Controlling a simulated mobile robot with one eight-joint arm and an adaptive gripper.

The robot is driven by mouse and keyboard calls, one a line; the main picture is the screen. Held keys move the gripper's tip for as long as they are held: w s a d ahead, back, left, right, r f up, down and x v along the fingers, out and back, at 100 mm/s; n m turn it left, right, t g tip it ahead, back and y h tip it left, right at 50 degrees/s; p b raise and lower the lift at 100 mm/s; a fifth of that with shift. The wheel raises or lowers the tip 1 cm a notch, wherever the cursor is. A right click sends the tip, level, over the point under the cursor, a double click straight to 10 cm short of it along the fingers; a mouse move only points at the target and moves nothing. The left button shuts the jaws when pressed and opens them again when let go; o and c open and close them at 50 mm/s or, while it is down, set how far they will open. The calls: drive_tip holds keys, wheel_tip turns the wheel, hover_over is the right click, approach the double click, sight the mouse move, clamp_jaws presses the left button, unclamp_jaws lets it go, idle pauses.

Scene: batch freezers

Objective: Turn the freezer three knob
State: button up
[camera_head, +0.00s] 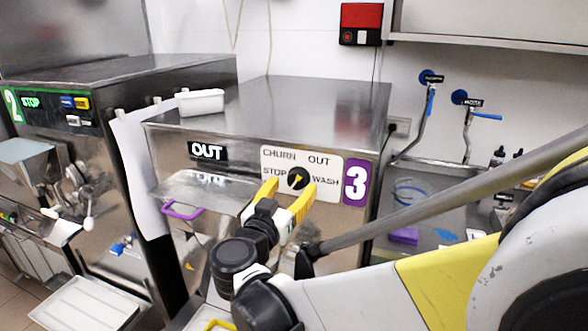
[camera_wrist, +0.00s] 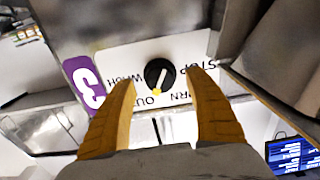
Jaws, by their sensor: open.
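The freezer three knob (camera_head: 298,178) is a round black dial with a small yellow mark. It sits on a white label plate (camera_head: 272,158) reading CHURN, OUT, STOP and WASH, beside the purple 3 sign (camera_head: 355,182). My gripper (camera_head: 291,186) has yellow fingers, open, one on each side of the knob in the head view. In the wrist view the knob (camera_wrist: 159,73) shows between and just beyond the two fingertips (camera_wrist: 162,80), with visible gaps on both sides. I cannot tell contact from these views.
Freezer three (camera_head: 290,95) has a white tub (camera_head: 201,102) on top and a purple-handled hatch (camera_head: 182,210) left of the label. Freezer two (camera_head: 130,75) stands at the left. A sink with blue-handled taps (camera_head: 431,77) is at the right.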

sight(296, 182)
drive_tip(key=shift+x, duration=1.55)
drive_tip(key=c, duration=1.2)
drive_tip(key=shift+n, duration=0.4)
drive_tip(key=n, duration=0.4)
drive_tip(key=shift+n+b, duration=0.3)
drive_tip(key=shift+b, duration=0.05)
drive_tip(key=n, duration=0.6)
drive_tip(key=shift+s+r, duration=0.1)
drive_tip(key=n, duration=0.6)
drive_tip(key=shift+d+n, duration=0.1)
drive_tip(key=shift+n, duration=0.3)
drive_tip(key=n, duration=0.5)
drive_tip(key=shift+r+n, duration=0.15)
drive_tip(key=shift+n, duration=0.15)
